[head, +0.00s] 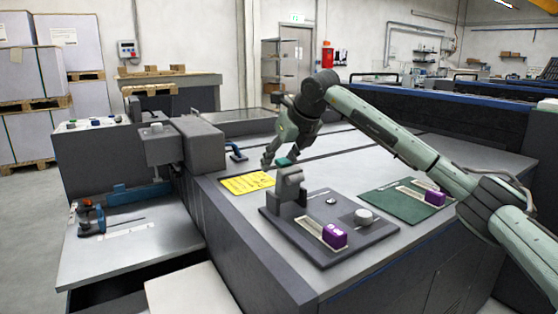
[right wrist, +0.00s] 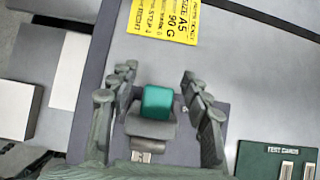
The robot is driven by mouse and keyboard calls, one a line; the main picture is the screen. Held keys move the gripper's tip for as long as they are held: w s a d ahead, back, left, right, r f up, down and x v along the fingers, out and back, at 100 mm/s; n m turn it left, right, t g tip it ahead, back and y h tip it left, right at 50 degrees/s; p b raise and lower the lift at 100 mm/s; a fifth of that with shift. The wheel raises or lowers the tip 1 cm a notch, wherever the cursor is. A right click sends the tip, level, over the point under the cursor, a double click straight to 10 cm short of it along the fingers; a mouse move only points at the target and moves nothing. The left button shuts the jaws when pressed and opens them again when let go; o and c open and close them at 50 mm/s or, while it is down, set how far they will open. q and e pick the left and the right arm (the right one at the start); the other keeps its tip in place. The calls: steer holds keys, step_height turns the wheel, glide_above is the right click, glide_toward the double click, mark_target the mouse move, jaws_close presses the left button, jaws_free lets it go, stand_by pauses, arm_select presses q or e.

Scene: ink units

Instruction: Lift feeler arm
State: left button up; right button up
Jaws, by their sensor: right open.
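The feeler arm's teal tip (head: 286,161) shows just above a grey post (head: 290,192) on a dark base plate (head: 345,244) on the machine top. My right gripper (head: 275,157) is at the teal tip, pointing down. In the right wrist view, my right gripper (right wrist: 158,74) is open, with one finger on each side of the teal tip (right wrist: 158,104). Gaps show on both sides of the tip. The grey part below it (right wrist: 150,131) is partly hidden by the gripper. My left gripper is not in view.
A yellow card (head: 247,183) lies left of the post. A purple block (head: 334,235) and a round knob (head: 363,217) are on the base plate. A green board (head: 408,195) with another purple block (head: 435,197) lies to the right. A grey housing (head: 196,144) stands left.

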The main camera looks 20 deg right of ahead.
steer(key=v, duration=1.2)
